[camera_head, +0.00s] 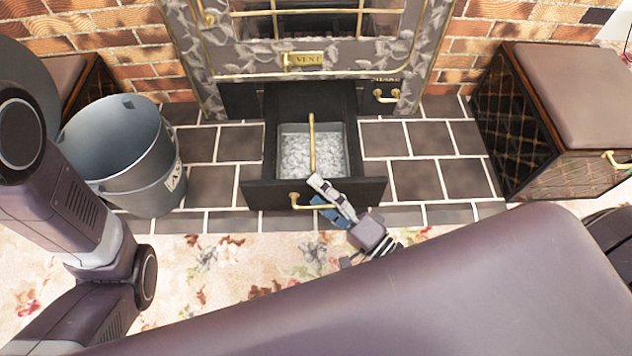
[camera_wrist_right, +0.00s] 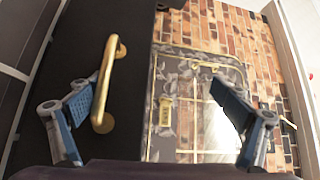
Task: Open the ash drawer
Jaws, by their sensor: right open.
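The ash drawer (camera_head: 262,196) stands pulled out from the stove base in the head view. Inside it is a metal ash pan (camera_head: 284,140) of grey ash, with a brass bar handle (camera_head: 312,140) above it. My right gripper (camera_head: 322,194) is at the drawer front, at the right end of its brass pull handle (camera_head: 297,203). The right wrist view shows the open gripper (camera_wrist_right: 152,95) with the brass handle (camera_wrist_right: 106,85) between its fingers, close to the left one. Contact cannot be told. My left arm shows at the left, but its gripper is out of view.
A metal ash bucket (camera_head: 130,150) stands left of the drawer on the tiled hearth (camera_head: 415,170). A cushioned box (camera_head: 530,135) stands at the right. The stove (camera_head: 235,60) with a brass vent plate (camera_head: 304,60) is behind. Floral carpet (camera_head: 210,260) lies in front.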

